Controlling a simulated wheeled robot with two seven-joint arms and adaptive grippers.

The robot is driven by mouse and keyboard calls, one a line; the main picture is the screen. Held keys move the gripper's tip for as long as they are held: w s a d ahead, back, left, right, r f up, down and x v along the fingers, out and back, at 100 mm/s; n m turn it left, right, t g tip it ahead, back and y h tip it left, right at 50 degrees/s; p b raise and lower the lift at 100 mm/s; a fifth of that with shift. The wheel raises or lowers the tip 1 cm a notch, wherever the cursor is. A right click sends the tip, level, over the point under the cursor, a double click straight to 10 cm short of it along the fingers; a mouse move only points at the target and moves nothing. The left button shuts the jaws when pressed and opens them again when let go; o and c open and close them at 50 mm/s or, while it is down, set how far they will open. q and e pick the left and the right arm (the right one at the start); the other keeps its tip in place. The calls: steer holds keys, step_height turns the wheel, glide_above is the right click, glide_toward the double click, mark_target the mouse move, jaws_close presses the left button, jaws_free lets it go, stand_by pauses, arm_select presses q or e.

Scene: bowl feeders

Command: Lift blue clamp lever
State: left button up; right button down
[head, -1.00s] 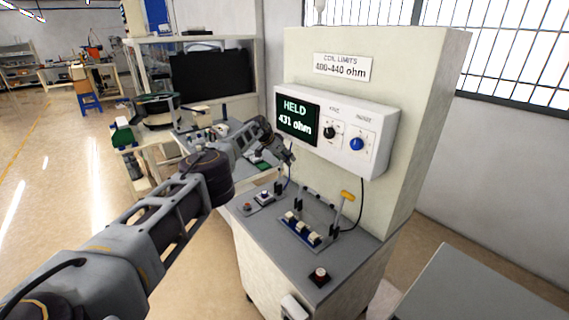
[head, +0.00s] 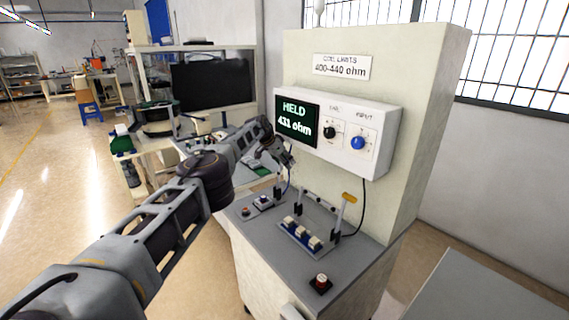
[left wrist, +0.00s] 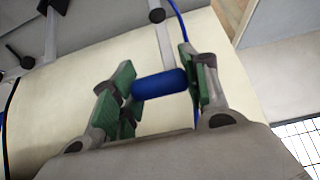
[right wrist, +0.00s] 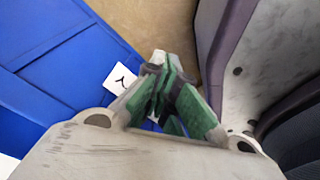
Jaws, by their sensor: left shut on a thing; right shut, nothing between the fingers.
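The blue clamp lever's blue handle (left wrist: 160,83) lies between the green finger pads of my left gripper (left wrist: 152,88) in the left wrist view, with its pale metal arm running up from it. The left gripper is shut on the handle. In the head view my left gripper (head: 281,157) is at the left side of the test bench, above the bench top and below the display; it hides most of the handle there. My right gripper (right wrist: 165,85) is shut and empty in the right wrist view, away from the bench.
The bench top (head: 275,235) carries a blue fixture (head: 297,240) with several pale blocks, a yellow-handled lever (head: 348,197) and a red button (head: 321,279). The meter box (head: 376,120) reads HELD, 431 ohm. A blue surface (right wrist: 50,70) lies near my right gripper.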

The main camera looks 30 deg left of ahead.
arm_select(q)
steer(key=shift+w+d+r, duration=0.1)
steer(key=shift+d+r, duration=0.05)
steer(key=shift+r, duration=0.05)
steer(key=o, duration=1.4)
steer(key=shift+o, duration=0.4)
steer(key=shift+f, duration=0.1)
steer(key=shift+s+a+r, duration=0.25)
steer(key=shift+a+r, duration=0.1)
steer(key=shift+r, duration=0.2)
steer(key=shift+r, duration=0.1)
steer(key=shift+s+a+r, duration=0.1)
steer(key=shift+s+r, duration=0.05)
steer(key=shift+s, duration=0.05)
steer(key=shift+s+r, duration=0.25)
